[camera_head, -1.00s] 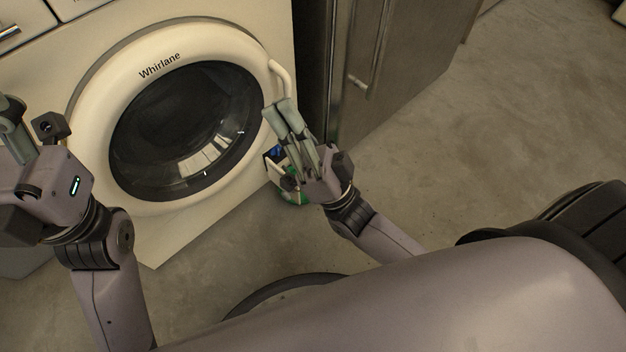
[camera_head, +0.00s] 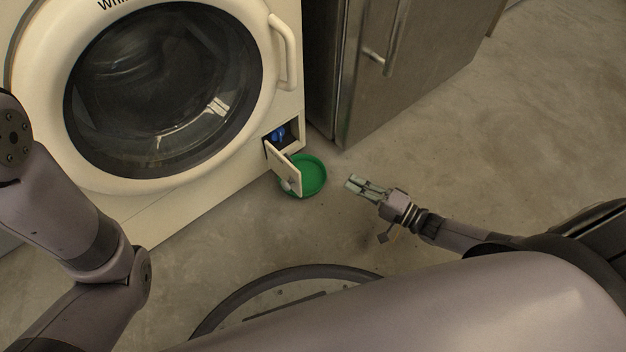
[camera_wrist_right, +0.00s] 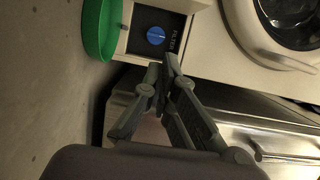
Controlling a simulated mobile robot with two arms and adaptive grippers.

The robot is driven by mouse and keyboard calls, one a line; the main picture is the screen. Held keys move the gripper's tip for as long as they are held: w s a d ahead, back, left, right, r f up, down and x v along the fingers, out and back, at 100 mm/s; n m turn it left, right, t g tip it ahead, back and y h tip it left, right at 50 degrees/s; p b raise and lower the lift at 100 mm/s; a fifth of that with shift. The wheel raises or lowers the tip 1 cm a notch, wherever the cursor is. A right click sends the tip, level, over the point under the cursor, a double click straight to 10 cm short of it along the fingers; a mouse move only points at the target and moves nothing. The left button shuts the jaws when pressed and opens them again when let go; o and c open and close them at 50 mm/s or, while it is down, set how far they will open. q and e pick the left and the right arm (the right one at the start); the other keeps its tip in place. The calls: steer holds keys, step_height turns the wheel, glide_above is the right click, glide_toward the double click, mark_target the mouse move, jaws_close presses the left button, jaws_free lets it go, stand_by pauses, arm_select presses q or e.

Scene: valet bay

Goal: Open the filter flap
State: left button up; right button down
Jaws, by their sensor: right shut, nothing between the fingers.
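The filter flap (camera_head: 283,168) is a small cream panel at the washing machine's lower right corner. It stands swung outward, and the dark recess behind it shows a blue filter cap (camera_head: 278,134). In the right wrist view the cap (camera_wrist_right: 155,36) sits beside the lettering FILTER. My right gripper (camera_head: 356,188) is shut and empty, to the right of the flap and apart from it. Its closed fingers also show in the wrist view (camera_wrist_right: 165,78). My left arm shows at the left edge, but its gripper is out of frame.
A green bowl (camera_head: 314,176) lies on the floor by the flap, partly hidden by it. The washer's round door (camera_head: 165,85) is shut, with its handle (camera_head: 284,50) above the recess. A steel cabinet (camera_head: 400,60) stands to the right. Floor to the right is clear.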

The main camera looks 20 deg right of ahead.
steer(key=b+x, duration=0.4)
steer(key=x, duration=0.6)
steer(key=shift+a+f+b, duration=0.1)
steer(key=shift+a+b, duration=0.1)
steer(key=shift+b, duration=0.2)
steer(key=shift+s+a+b, duration=0.3)
steer(key=shift+s+a, duration=0.45)
steer(key=shift+a, duration=0.25)
steer(key=shift+s+a+r, duration=0.2)
steer(key=shift+s+a, duration=0.1)
steer(key=shift+a, duration=0.35)
steer(key=shift+s+a+r+m+t+h+p, duration=0.1)
steer(key=shift+s+a+m+t+h+p, duration=0.1)
steer(key=shift+a+m+t+h+p, duration=0.25)
steer(key=shift+s+p, duration=0.1)
steer(key=shift+p, duration=0.2)
